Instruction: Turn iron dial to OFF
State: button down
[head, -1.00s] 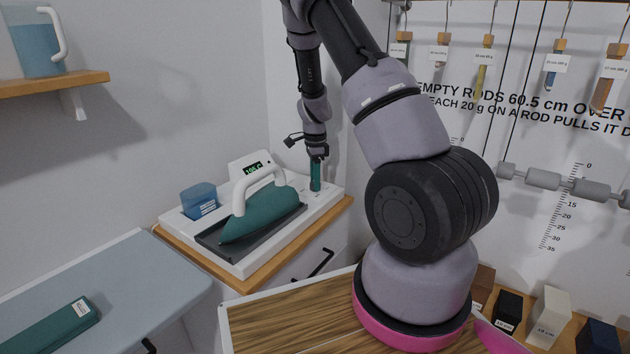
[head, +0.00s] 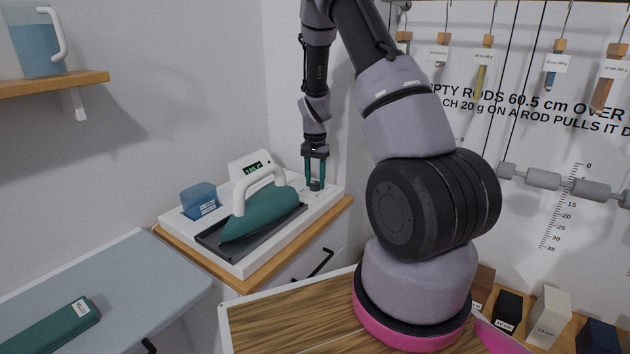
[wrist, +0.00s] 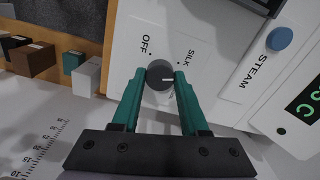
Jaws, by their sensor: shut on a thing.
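The iron's dial (wrist: 160,75) is a dark round knob on a white panel, with a light pointer mark directed to the right side of the wrist view. The printed words OFF and SILK stand on the panel beside it. My gripper (wrist: 160,80) points at the panel with its two teal fingers on either side of the dial, shut on it. In the head view my gripper (head: 315,186) reaches down onto the dial at the right end of the white base (head: 240,255). The teal iron (head: 265,215) with a white handle rests on a dark plate there.
A blue button (wrist: 279,39) marked STEAM and a green display (wrist: 305,100) lie right of the dial in the wrist view. A blue tank (head: 198,201) stands left of the iron. Several blocks (wrist: 88,77) show at the left in the wrist view.

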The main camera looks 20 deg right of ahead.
jog(key=n, duration=0.5)
jog(key=shift+n, duration=0.3)
jog(key=n, duration=1.2)
jog(key=shift+n, duration=2.8)
jog(key=shift+c, duration=2.1)
grip_release()
jog(key=shift+r, duration=0.1)
